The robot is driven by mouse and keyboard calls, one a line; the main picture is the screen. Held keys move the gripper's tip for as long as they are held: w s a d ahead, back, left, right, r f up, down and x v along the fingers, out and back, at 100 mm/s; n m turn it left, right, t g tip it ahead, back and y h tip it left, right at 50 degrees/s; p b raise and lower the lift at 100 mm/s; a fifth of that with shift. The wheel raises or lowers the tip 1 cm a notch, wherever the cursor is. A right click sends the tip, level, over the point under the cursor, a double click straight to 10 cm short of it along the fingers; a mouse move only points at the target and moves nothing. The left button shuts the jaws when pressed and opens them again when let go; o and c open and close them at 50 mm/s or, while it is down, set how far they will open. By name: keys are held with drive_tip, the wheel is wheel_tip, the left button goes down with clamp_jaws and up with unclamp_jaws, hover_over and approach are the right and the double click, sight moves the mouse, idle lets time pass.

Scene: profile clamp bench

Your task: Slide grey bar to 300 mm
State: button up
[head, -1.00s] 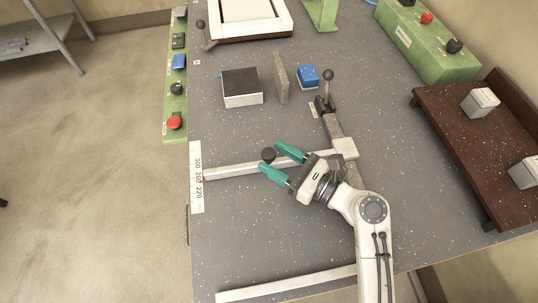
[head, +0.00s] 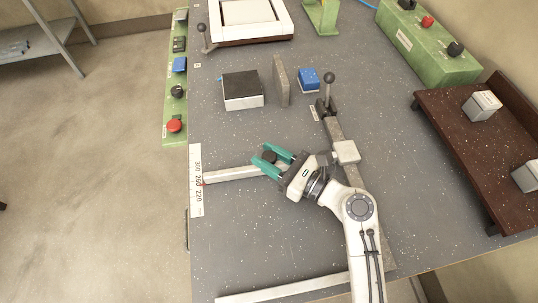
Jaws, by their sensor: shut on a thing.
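The grey bar (head: 230,175) lies across the bench, its left end beside the 260 mark of the white scale (head: 196,205), where a small red mark shows. The scale reads 300, 260, 220 from far to near. A dark round knob (head: 269,156) stands on the bar. My gripper (head: 268,159) has its teal fingers on either side of the knob and is shut on it. The gripper hides part of the bar. A pale block (head: 346,151) sits at the bar's right, on a rail. A clamp lever (head: 328,90) stands upright at the rail's far end.
A second pale bar (head: 270,292) lies along the near edge. Beyond the grey bar stand a black-topped block (head: 242,90), a grey plate (head: 281,80) and a blue block (head: 309,79). A brown shelf (head: 460,140) is at the right. The bench between the bars is clear.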

clamp_jaws()
drive_tip(key=w, duration=0.1)
drive_tip(key=w+a, duration=0.1)
drive_tip(key=w, duration=0.1)
drive_tip(key=w+p, duration=0.1)
drive_tip(key=w, duration=0.1)
drive_tip(key=shift+w+a, duration=0.2)
drive_tip(key=shift+a, duration=0.1)
drive_tip(key=o, duration=0.8)
unclamp_jaws()
drive_tip(key=b+v, duration=0.1)
drive_tip(key=v, duration=1)
